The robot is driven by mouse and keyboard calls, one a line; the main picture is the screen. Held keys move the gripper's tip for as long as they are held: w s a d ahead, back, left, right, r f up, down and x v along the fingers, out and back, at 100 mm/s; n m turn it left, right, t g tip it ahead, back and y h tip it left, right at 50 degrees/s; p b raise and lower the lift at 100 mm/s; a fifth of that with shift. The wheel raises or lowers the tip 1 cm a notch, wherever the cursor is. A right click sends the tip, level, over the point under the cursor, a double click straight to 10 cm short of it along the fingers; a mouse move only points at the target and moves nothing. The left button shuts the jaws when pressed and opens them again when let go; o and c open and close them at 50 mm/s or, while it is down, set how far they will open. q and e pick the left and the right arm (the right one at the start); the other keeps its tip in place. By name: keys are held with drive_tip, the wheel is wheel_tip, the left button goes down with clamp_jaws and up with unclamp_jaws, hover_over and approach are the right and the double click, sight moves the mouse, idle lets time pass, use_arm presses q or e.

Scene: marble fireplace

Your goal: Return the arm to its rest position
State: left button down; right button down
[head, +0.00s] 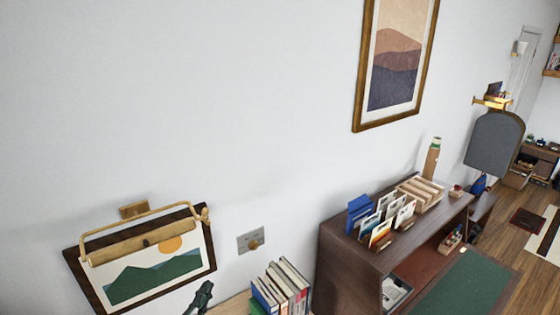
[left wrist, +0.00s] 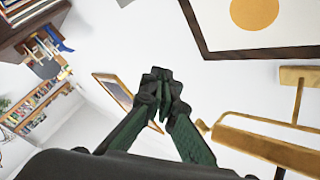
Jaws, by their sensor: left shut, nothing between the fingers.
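My left gripper (head: 199,297) shows at the bottom edge of the head view, dark, in front of the lower right part of a framed landscape picture (head: 150,277). In the left wrist view its green-and-black fingers (left wrist: 161,84) are closed together with nothing between them. A brass picture lamp (head: 140,238) sits above the landscape picture; it also shows at the right of the left wrist view (left wrist: 268,143), apart from the fingers. Most of my left arm is out of the head view. My right gripper is not in view.
A wall switch plate (head: 251,240) is right of the picture. Several upright books (head: 283,287) stand below it. A dark wood desk (head: 345,258) with card holders and a green writing surface (head: 462,288) is at right. A large framed picture (head: 396,60) hangs above. The upper left wall is bare.

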use_arm(q)
drive_tip(key=s+a+f+n+g+y, duration=0.35)
drive_tip(key=a+f, duration=0.25)
drive_tip(key=f, duration=0.4)
drive_tip(key=s+a+f+n+g+y, duration=0.2)
drive_tip(key=s+a+f+n+g, duration=0.25)
drive_tip(key=a+f, duration=0.4)
drive_tip(key=s+f+n+g, duration=0.1)
drive_tip(key=s+f+g, duration=0.3)
drive_tip(key=s+f, duration=0.5)
drive_tip(key=s+f+n+g, duration=0.25)
drive_tip(key=s+f, duration=0.45)
drive_tip(key=s, duration=0.5)
wheel_tip(320, 180, down, 34)
drive_tip(key=s+r+m+g+h+b, duration=0.1)
drive_tip(key=g+b, duration=0.1)
drive_tip(key=b, duration=0.4)
drive_tip(key=s+f+b, duration=0.2)
drive_tip(key=s+f, duration=0.8)
drive_tip(key=f, duration=0.2)
drive_tip(key=s+d+f+g+b, duration=0.1)
drive_tip(key=s+f+b, duration=0.1)
drive_tip(key=s+f, duration=0.8)
wheel_tip(320, 180, down, 4)
drive_tip(key=shift+s+r+m+b, duration=0.25)
drive_tip(key=shift+s+m+b, duration=0.1)
drive_tip(key=shift+m+b, duration=0.1)
